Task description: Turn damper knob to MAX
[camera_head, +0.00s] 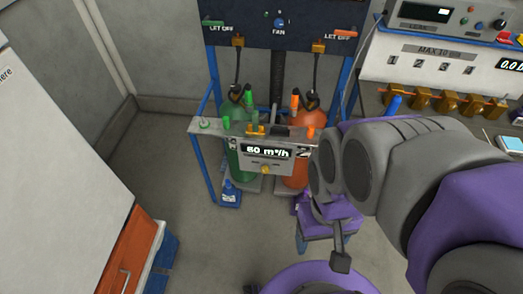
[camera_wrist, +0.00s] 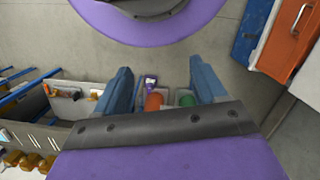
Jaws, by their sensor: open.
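A small yellow knob (camera_head: 265,170) sits below a display reading "60 m³/h" on a grey control panel (camera_head: 205,125). No label readable as damper or MAX shows beside it, so I cannot tell whether it is the damper knob. My gripper (camera_wrist: 162,88) is open in the wrist view, its two blue fingers apart with nothing held between them. Orange (camera_wrist: 153,102) and green (camera_wrist: 186,99) shapes show in the gap, beyond the fingers. In the head view my arm covers the area right of the panel, and the fingers cannot be made out clearly.
A green cylinder (camera_head: 238,165) and an orange cylinder (camera_head: 297,174) stand behind the panel. A dark board (camera_head: 300,22) with a blue FAN knob (camera_head: 280,22) is above. A white cabinet with an orange drawer (camera_head: 128,250) stands left.

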